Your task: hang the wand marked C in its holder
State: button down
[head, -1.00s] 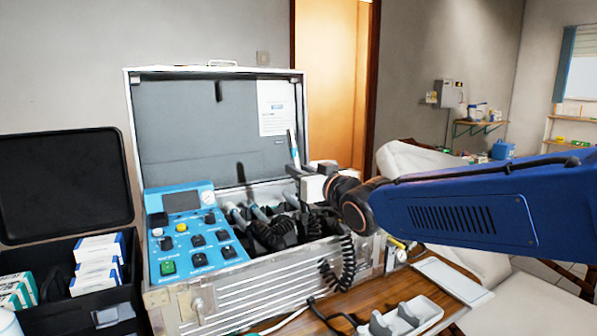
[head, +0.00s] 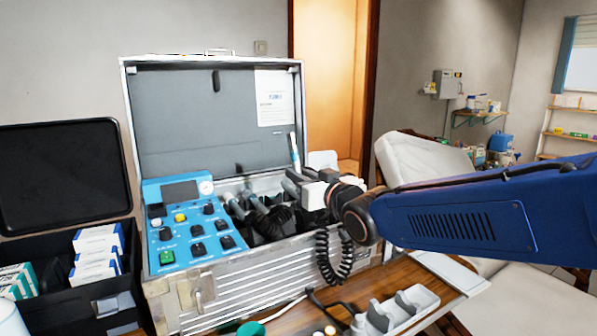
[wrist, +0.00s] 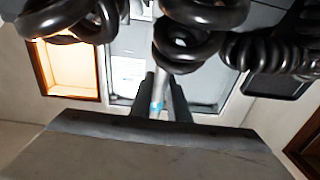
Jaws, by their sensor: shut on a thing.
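My gripper (head: 292,180) is over the right part of the open metal case, shut on a slim wand (head: 295,152) with a white and blue upper end. The wand stands nearly upright and also shows between the fingers in the wrist view (wrist: 157,104). I cannot read a letter on it. Its lower end is hidden behind the gripper and cords. A row of dark holders (head: 262,222) lies inside the case, below and left of my gripper, with other handpieces in it. Which holder bears the C cannot be told.
A blue control panel (head: 190,225) fills the case's left part. The raised lid (head: 190,120) stands behind. A black coiled cord (head: 335,262) hangs over the case front. A grey tray (head: 420,300) stands on the wooden table, and a black box (head: 60,280) stands left.

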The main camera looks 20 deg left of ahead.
jog(key=shift+s+d+f, duration=0.1)
jog(key=shift+d+f, duration=0.05)
jog(key=shift+f, duration=0.3)
jog(key=shift+s+d+f, duration=0.15)
jog(key=shift+f, duration=0.4)
jog(key=shift+s+d+f, duration=0.1)
jog(key=shift+d+f, duration=0.05)
jog(key=shift+f, duration=0.4)
jog(key=c, duration=1.6)
grip_release()
jog(key=shift+s+d, duration=0.1)
jog(key=v, duration=0.7)
jog(key=shift+s+d, duration=0.25)
jog(key=shift+d, duration=0.05)
